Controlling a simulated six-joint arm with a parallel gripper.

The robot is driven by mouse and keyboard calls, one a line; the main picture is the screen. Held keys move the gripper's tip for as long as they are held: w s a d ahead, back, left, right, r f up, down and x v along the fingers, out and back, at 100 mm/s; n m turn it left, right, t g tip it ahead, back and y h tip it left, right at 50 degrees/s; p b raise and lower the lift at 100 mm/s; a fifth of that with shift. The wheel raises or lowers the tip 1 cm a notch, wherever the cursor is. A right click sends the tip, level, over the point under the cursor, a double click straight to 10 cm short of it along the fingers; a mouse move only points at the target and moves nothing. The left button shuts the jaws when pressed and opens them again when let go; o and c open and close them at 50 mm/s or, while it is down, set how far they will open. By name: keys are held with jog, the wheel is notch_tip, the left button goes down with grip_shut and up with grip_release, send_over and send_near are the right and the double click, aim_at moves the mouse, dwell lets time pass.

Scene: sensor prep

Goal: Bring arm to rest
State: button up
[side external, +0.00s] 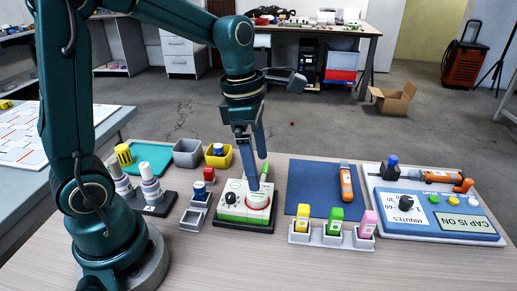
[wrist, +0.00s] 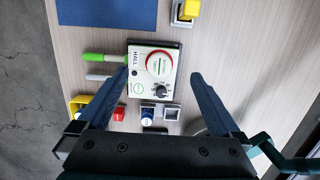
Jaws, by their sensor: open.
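My gripper (side external: 257,172) points down above a white and green device (side external: 243,209) with a red ring and a black knob. In the wrist view, my gripper (wrist: 159,75) has its two blue fingers wide apart with nothing held between them. The device (wrist: 153,75), marked HALL, shows beyond and between the fingers there. The side view does not make clear how far the fingertips are above it. A green-tipped pen-like thing (wrist: 103,58) lies or stands beside the device.
A blue mat (side external: 322,210) with an orange tool (side external: 346,184) lies to the right. A rack (side external: 331,238) holds yellow, green and pink blocks. A panel (side external: 436,215) reads CAP IS ON. Bottles (side external: 151,186) and bins (side external: 187,153) stand left. The front table edge is clear.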

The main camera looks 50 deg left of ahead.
jog(key=s+r+m+t, duration=0.1)
jog(key=s+m, duration=0.2)
jog(key=m, duration=0.6)
jog(key=s+r+m+t, duration=0.1)
jog(key=s+m, duration=0.3)
jog(key=m, duration=0.5)
jog(key=s+r+m+t+y, duration=0.1)
jog(key=s+m+t, duration=0.1)
jog(key=m, duration=0.7)
jog(key=shift+s+d+r, duration=0.4)
jog(key=shift+s, duration=0.35)
jog(key=c, duration=0.3)
